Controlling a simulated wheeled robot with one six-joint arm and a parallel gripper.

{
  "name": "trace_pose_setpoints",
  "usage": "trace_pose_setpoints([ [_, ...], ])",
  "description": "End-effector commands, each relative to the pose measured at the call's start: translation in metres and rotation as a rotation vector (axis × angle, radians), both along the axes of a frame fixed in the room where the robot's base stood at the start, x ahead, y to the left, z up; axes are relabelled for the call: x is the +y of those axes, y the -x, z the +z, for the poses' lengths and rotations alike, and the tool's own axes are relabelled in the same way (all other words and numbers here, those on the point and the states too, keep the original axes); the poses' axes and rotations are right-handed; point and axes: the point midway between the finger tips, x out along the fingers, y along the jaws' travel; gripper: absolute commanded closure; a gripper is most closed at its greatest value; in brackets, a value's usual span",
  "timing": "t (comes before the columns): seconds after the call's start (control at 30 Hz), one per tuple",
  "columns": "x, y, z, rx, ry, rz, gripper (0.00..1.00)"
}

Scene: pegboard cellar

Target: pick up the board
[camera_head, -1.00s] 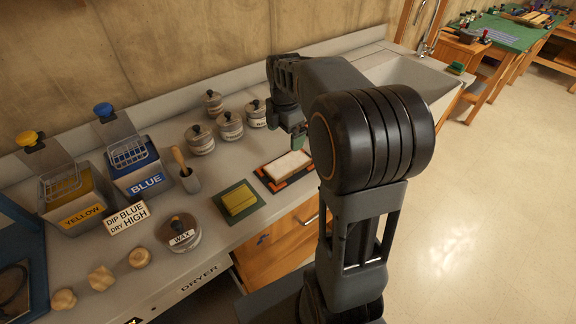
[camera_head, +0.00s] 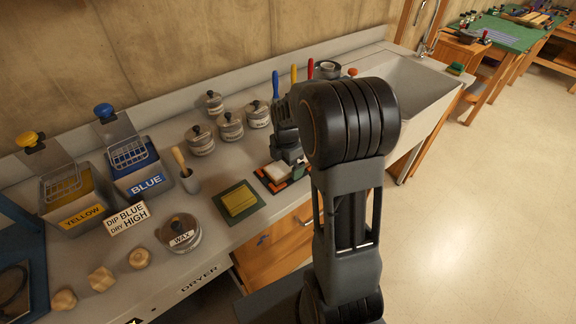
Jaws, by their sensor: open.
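A pale, flat rectangular board (camera_head: 275,172) lies on a black and orange-red holder (camera_head: 262,181) near the front edge of the counter. My gripper (camera_head: 291,158) points down over the back right part of this board and hides some of it. Its jaws are open, though the fingers are small and dark here. I cannot tell whether they touch the board.
Lidded jars (camera_head: 200,140) stand behind the holder. Blue, yellow and red-handled tools (camera_head: 275,85) stand behind my gripper. A wax tin (camera_head: 180,233), blue bin (camera_head: 135,168) and yellow bin (camera_head: 75,200) stand left. A sink (camera_head: 425,85) lies right.

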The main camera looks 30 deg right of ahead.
Motion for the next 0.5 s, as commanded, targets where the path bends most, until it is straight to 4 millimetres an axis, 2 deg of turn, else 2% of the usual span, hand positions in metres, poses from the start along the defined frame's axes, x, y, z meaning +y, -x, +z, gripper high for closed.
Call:
trace_pose_setpoints([
  [0.3,0.0002,0.0000,-0.0047,0.000,0.000,0.000,0.00],
  [0.5,0.0002,0.0000,-0.0045,0.000,0.000,0.000,0.18],
])
